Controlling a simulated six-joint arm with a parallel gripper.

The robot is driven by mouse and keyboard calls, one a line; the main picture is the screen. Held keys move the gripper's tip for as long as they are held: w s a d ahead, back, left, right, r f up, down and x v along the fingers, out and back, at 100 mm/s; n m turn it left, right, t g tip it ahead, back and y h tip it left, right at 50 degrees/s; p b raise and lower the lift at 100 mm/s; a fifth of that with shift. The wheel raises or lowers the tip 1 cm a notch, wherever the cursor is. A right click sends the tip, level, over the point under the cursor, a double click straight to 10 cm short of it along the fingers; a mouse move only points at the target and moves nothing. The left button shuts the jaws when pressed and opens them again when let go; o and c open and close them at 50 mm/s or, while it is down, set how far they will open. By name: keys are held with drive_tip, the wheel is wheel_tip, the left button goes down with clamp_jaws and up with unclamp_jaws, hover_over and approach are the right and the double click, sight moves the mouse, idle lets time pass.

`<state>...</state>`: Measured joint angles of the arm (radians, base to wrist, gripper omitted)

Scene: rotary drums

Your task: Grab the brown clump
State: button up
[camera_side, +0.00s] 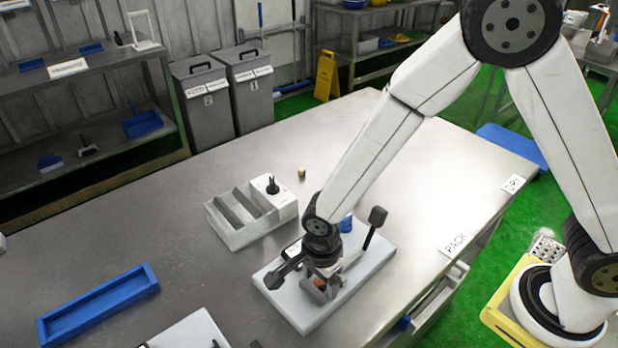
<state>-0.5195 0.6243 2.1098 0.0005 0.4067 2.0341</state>
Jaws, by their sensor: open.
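My gripper (325,278) points down over a pale board (283,297) on the metal table, and it is open. A small reddish-brown lump (320,284) shows at the fingers, low over the board. It looks like the brown clump, and the fingers partly hide it. I cannot tell whether the fingers touch it or whether it rests on the board.
A grey slotted block (235,233) stands behind left of the board. A small tan piece (302,173) sits beyond it. A black-knobbed lever (376,218) rises right of my gripper. A blue tray (100,303) lies at left. The table between is mostly clear.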

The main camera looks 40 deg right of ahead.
idle(0.4)
clamp_jaws()
drive_tip(key=shift+r, duration=0.1)
wheel_tip(320, 180, up, 10)
idle(0.9)
idle(0.4)
